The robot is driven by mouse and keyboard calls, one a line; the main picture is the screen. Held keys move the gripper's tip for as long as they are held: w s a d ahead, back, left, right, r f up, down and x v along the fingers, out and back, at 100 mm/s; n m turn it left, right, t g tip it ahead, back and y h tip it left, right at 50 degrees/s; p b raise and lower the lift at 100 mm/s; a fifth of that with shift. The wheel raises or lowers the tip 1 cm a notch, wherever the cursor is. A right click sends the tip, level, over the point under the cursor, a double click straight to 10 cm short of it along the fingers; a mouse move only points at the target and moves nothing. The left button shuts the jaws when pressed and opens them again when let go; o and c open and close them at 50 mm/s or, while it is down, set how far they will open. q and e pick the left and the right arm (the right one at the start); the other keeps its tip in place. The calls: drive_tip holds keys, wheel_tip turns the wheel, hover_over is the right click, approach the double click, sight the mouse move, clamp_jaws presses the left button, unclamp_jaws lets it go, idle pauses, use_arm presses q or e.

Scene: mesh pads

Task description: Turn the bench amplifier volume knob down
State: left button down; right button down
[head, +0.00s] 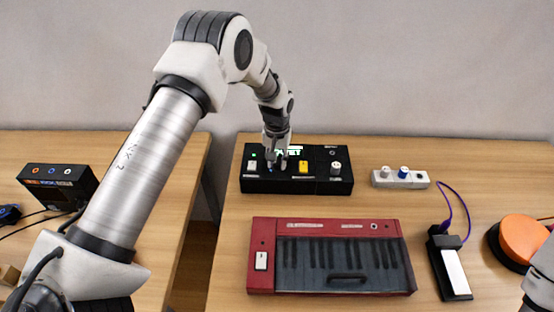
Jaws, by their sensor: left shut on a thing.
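The bench amplifier appears to be the black box (320,186) at the back of the right-hand table. Its top bears a white rocker switch (252,165) at the left, a yellow button (303,167) in the middle and a light knob (335,168) at the right. A lit label at its back edge is partly covered by my arm. My left gripper (276,165) reaches down from above onto the box, between the white switch and the yellow button. It is shut on a small control there, apparently a knob, mostly hidden by the fingers. My right gripper is not in view.
A red keyboard unit (262,283) lies in front of the black box. A white box with knobs (415,182) stands to its right. A black pedal (455,272) with a purple cable and an orange disc (524,240) are further right. A gap separates the left table.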

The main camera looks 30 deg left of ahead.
sight(277, 162)
use_arm(q)
drive_tip(key=n, duration=0.4)
drive_tip(key=shift+s+f+n, duration=0.2)
drive_tip(key=shift+n, duration=0.2)
idle(0.4)
drive_tip(key=c, duration=0.9)
unclamp_jaws()
drive_tip(key=shift+w, duration=0.15)
drive_tip(key=shift+r, duration=0.2)
drive_tip(key=shift+r, duration=0.35)
wheel_tip(277, 162, up, 11)
